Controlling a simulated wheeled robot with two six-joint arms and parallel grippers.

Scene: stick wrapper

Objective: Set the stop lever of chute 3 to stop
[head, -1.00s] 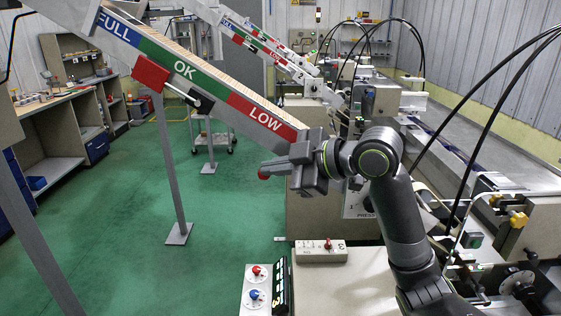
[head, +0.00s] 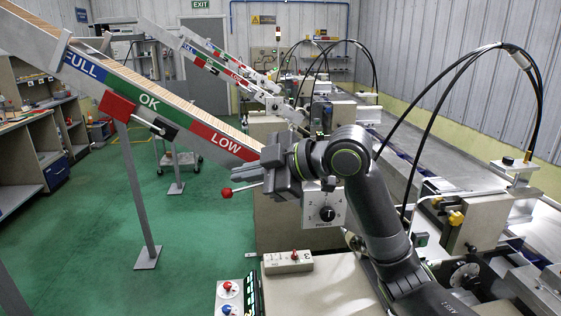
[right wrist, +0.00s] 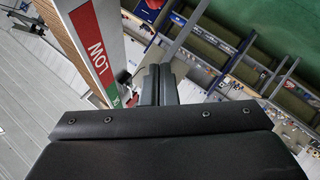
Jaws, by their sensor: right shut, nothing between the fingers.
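The nearest chute (head: 150,104) slopes down to the right with FULL, OK and LOW bands; I cannot read its number. A red ball-ended lever (head: 226,192) with a thin metal rod sticks out to the left below its low end. My right gripper (head: 232,174) is shut and empty, just above this ball in the head view; I cannot tell whether they touch. In the right wrist view the shut fingers (right wrist: 157,84) point past the chute's LOW band (right wrist: 95,45). The lever's root is hidden behind my gripper. My left gripper is out of view.
A red block (head: 118,105) and a black-ended rod (head: 163,131) sit on the chute's side. A small box with a red toggle (head: 288,261) and a panel with red and blue knobs (head: 229,300) stand below.

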